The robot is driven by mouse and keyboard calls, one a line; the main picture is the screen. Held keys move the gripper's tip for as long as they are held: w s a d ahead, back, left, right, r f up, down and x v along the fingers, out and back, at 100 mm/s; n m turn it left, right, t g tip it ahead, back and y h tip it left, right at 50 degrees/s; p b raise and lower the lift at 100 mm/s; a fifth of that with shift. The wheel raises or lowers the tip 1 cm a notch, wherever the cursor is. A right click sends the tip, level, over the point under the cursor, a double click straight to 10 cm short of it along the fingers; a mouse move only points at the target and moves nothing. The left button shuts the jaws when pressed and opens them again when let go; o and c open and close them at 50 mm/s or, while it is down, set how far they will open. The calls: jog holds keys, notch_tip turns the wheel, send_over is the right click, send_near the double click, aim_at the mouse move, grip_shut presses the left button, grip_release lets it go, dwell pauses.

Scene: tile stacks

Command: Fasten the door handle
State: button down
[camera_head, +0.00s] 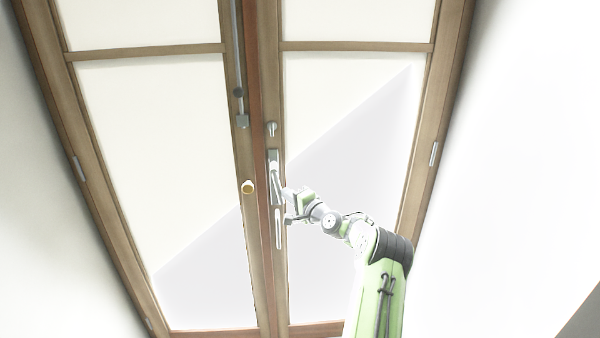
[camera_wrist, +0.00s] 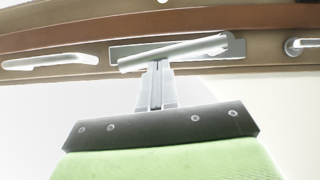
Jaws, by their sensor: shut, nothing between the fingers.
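The door handle (camera_head: 275,184) is a silver lever on a narrow metal plate (camera_head: 273,157) on the right door leaf. In the wrist view the lever (camera_wrist: 190,48) lies at a slight tilt across its plate (camera_wrist: 122,51). My gripper (camera_head: 286,192) is at the lever from the right in the head view. In the wrist view my gripper (camera_wrist: 157,66) has its fingers together, with the tips at the lever's near edge. Nothing is between them. I cannot tell whether the tips touch the lever.
A fixed pull handle (camera_head: 279,228) is below the lever, and a small turn knob (camera_head: 271,129) is above it. White wall flanks the door.

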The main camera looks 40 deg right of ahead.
jog(key=shift+w+a+f+m+t+b, duration=0.25)
jog(key=shift+w+a+m+t+b, duration=0.15)
jog(key=shift+m+b, duration=0.25)
dwell(0.3)
